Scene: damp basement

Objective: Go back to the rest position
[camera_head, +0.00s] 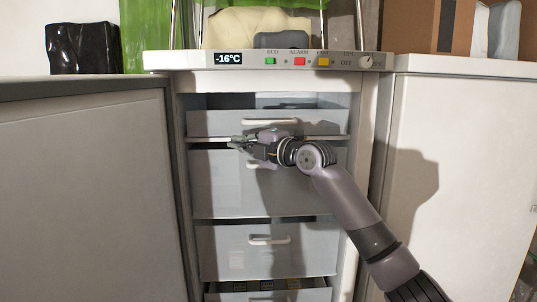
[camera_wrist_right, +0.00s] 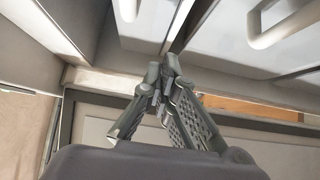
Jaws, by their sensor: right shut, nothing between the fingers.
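My right gripper (camera_head: 236,144) is shut and empty in front of the upper drawers of an upright freezer. Its arm comes in from the lower right of the head view. In the right wrist view the fingertips (camera_wrist_right: 163,70) meet, with drawer fronts and a white handle (camera_wrist_right: 285,28) beyond them. I cannot tell whether the gripper touches a drawer. My left gripper does not show in either view.
The freezer's control panel (camera_head: 290,60) reads -16°C. Drawers with handles (camera_head: 269,241) fill the open freezer, and the bottom drawer (camera_head: 270,292) holds items. A freezer door (camera_head: 85,190) stands at the left. A white cabinet (camera_head: 450,170) stands close at the right.

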